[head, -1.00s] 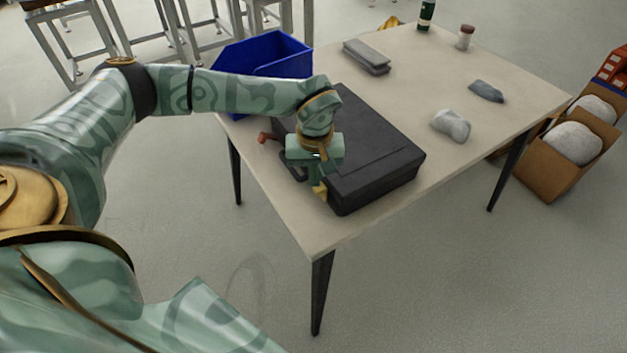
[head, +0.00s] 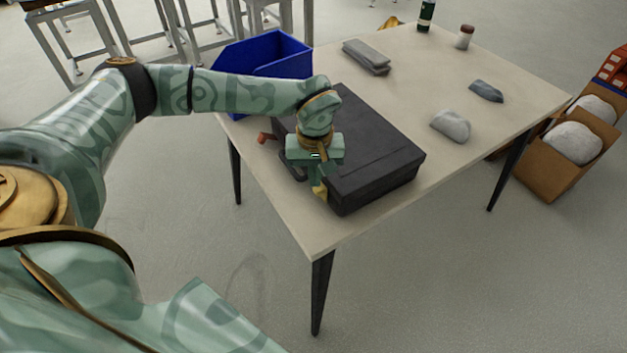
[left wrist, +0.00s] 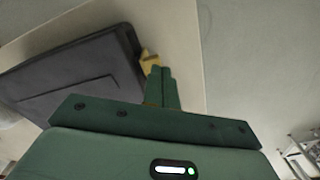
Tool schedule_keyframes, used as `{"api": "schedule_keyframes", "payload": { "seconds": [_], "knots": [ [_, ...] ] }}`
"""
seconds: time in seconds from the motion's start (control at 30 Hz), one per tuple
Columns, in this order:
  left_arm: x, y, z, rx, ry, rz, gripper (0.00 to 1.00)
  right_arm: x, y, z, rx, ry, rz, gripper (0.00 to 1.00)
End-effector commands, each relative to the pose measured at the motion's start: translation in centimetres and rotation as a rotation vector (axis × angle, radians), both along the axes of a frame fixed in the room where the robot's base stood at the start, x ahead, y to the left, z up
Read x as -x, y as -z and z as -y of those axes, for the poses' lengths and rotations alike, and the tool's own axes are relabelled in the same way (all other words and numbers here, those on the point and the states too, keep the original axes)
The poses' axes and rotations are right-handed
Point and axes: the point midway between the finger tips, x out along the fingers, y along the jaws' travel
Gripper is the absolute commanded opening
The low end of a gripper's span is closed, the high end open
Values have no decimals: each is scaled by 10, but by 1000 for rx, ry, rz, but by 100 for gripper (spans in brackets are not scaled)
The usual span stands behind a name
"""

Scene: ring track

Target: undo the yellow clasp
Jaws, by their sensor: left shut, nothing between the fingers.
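A black case (head: 375,150) lies closed on the table; it also shows in the left wrist view (left wrist: 75,80). The yellow clasp (head: 320,189) is on the case's near left side. In the left wrist view the clasp (left wrist: 149,57) shows just beyond my fingertips. My left gripper (head: 314,180) is shut and empty, with its fingertips (left wrist: 158,72) at the clasp; I cannot tell whether they touch it. A red clasp (head: 266,138) sticks out farther along the same side of the case. My right gripper is not in view.
A blue bin (head: 285,52) stands at the table's far left. A grey folded item (head: 366,57), two stone-like lumps (head: 450,126), a bottle (head: 426,15) and a small jar (head: 464,37) are on the table (head: 480,150). Cardboard boxes (head: 560,165) stand right of it.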

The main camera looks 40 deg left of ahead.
Motion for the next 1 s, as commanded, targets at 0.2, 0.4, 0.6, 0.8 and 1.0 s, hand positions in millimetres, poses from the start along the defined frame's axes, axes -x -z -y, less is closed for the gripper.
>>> {"api": "schedule_keyframes", "payload": {
  "seconds": [0.2, 0.4, 0.6, 0.8, 1.0],
  "knots": [
    [1, 7, 0, 0, 0, -1, 0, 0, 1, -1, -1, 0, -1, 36],
    [2, 14, -1, -1, 0, -1, 0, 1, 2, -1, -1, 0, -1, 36],
    [3, 21, -2, -1, 0, -1, 0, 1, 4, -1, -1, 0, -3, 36],
    [5, 30, -2, -1, 2, -3, 0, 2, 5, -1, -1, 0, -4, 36],
    [6, 35, -3, -1, 1, -1, 0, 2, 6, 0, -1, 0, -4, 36]
  ]
}}
